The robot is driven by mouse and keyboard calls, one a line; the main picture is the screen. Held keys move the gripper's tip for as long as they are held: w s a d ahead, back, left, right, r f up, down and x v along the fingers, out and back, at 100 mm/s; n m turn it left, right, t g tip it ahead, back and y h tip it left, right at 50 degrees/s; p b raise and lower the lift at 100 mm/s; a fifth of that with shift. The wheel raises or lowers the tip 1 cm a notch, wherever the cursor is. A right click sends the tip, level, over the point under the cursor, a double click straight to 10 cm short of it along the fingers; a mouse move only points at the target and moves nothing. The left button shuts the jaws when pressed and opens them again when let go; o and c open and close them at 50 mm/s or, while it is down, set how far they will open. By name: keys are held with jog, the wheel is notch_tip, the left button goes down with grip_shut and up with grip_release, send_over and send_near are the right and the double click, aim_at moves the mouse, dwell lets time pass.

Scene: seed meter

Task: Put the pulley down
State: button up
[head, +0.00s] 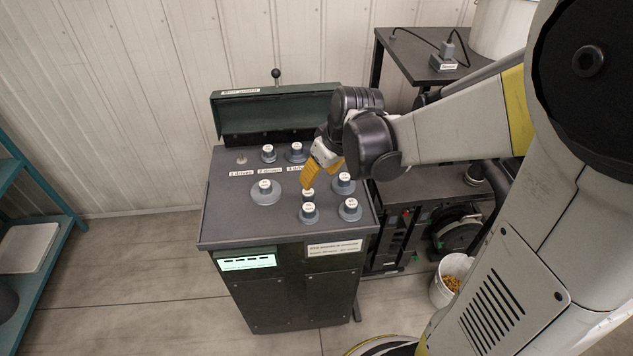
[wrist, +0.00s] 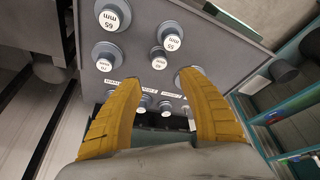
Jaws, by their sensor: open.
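My gripper (head: 313,180) is over the top of the dark cabinet (head: 222,213). In the wrist view its two yellow fingers (wrist: 158,77) are spread, with nothing clasped between them. A small grey pulley with a white top (head: 308,196) stands just past the fingertips; it also shows in the wrist view (wrist: 158,58). Just in front of it is another pulley (head: 309,213). Two more pulleys stand to the right (head: 343,184) (head: 350,210), and a wide one to the left (head: 265,191). At the back, two pulleys (head: 268,154) (head: 296,153) stand beside a bare-looking post (head: 241,158).
A raised green cover (head: 275,105) stands along the cabinet's back edge. Three labels lie before the back row. A dark table (head: 410,60) is behind right, a bucket (head: 447,288) at lower right, and a teal shelf (head: 45,262) at left.

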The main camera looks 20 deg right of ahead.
jog(key=s+a+r+m+t, duration=0.1)
jog(key=s+a+r, duration=0.1)
jog(key=s+r, duration=0.1)
jog(key=s+a+r+m+t, duration=0.1)
jog(key=s+a+r, duration=0.1)
jog(key=s, duration=0.4)
jog(key=s+a+r+m+h, duration=0.1)
jog(key=s+a+r, duration=0.1)
jog(key=s, duration=0.3)
jog(key=shift+r+t, duration=0.4)
jog(key=shift+r, duration=0.45)
jog(key=shift+s, duration=0.1)
